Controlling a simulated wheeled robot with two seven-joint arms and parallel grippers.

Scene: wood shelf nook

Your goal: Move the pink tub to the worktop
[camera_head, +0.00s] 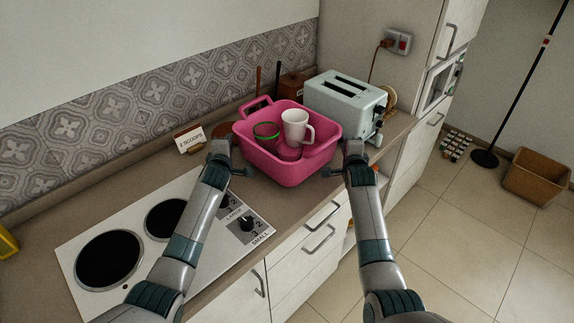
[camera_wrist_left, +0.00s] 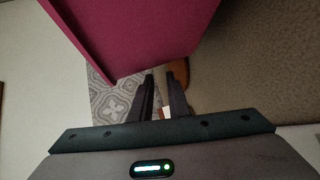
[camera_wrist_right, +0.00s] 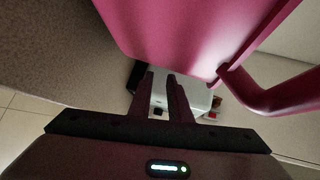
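The pink tub (camera_head: 284,170) is on the worktop (camera_head: 150,165), near its front edge, between my two grippers. Inside it are a white mug (camera_head: 294,124), a green-rimmed cup (camera_head: 266,130) and something pink. My left gripper (camera_head: 242,170) is at the tub's left side, its fingers slightly apart with nothing between them in the left wrist view (camera_wrist_left: 165,75). My right gripper (camera_head: 334,171) is at the right side, its fingers also slightly apart and empty in the right wrist view (camera_wrist_right: 161,74). The right tub handle (camera_wrist_right: 275,95) lies beside those fingers. I cannot tell whether either gripper touches the tub.
A pale toaster (camera_head: 345,104) stands close behind the tub at the right. A sign (camera_head: 189,138) stands by the tiled wall. A hob (camera_head: 110,258) fills the left front of the worktop. Drawers are below its front edge. A brown basket (camera_head: 537,178) is on the floor.

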